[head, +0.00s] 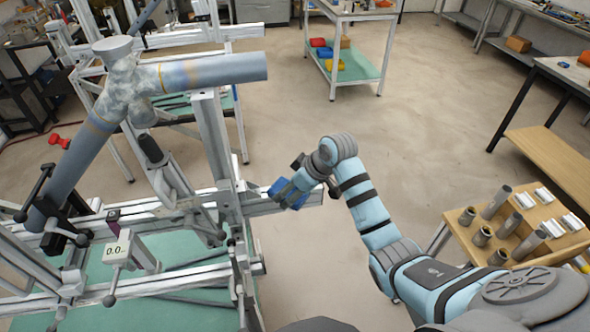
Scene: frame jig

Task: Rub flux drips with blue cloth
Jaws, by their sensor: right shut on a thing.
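My right gripper (298,184) is shut on the blue cloth (287,195). The cloth is a small blue patch at the fingers, beside the free right end of the jig's lower metal rail (255,206); I cannot tell whether it touches the rail. A tube frame (212,70) with a grey lugged joint is clamped in the jig at the left, with brownish bands near the joint. I cannot make out separate flux drips at this size. My left gripper is not in view.
A wooden-topped stand (525,222) with several metal tubes is at the right. A cart (345,68) with coloured bins stands behind. The floor between the jig and my right arm is open.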

